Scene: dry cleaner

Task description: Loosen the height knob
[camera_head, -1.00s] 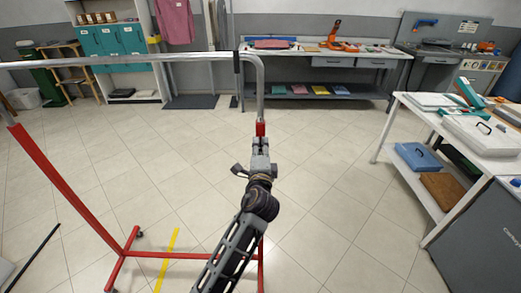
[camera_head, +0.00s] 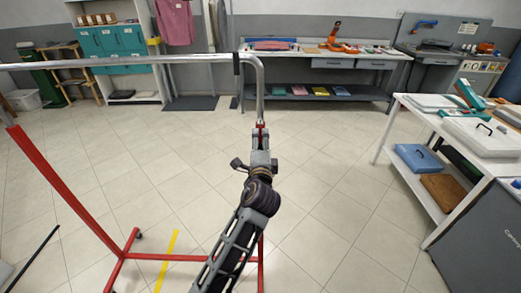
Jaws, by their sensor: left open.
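A clothes rack stands in front of me, with a silver top rail (camera_head: 150,59) that bends down at the right into a silver post (camera_head: 261,95). The post enters a red upright, which shows at its top (camera_head: 261,125) and again low down. My left gripper (camera_head: 261,133) is open, with its fingertips at the junction of silver post and red upright. The gripper covers most of that junction, so I cannot make out the height knob or tell whether the fingers touch it. My right gripper is out of view.
The rack's red left upright (camera_head: 65,180) slants down to a wheeled base (camera_head: 125,260). A white table (camera_head: 400,125) with a lower shelf stands at the right. A workbench (camera_head: 310,53) lines the back wall.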

